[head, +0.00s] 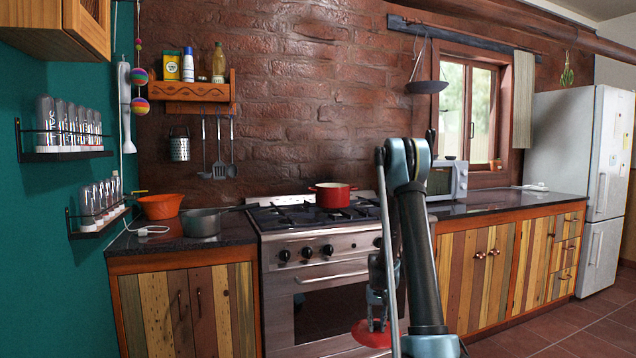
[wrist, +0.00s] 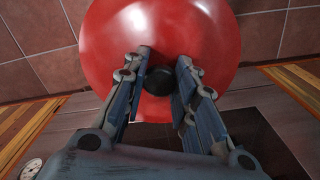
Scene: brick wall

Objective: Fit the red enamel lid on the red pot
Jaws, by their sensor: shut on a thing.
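The red pot (head: 331,197) stands upright on the back part of the stove, with its rim up and its inside mostly out of sight. My gripper (head: 376,318) is low in front of the stove, partly behind my arm. It is shut on the red enamel lid (head: 366,334) by its dark knob, and the lid hangs below the pot's level. In the wrist view the lid (wrist: 105,40) fills the upper middle, and my gripper (wrist: 165,58) has a finger on each side of the black knob (wrist: 158,81).
The stove (head: 310,270) has black grates around the pot. On the left counter are a grey pan (head: 201,224) and an orange colander (head: 160,206). A microwave (head: 447,180) stands on the right counter. Tiled floor (head: 560,335) is clear at the lower right.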

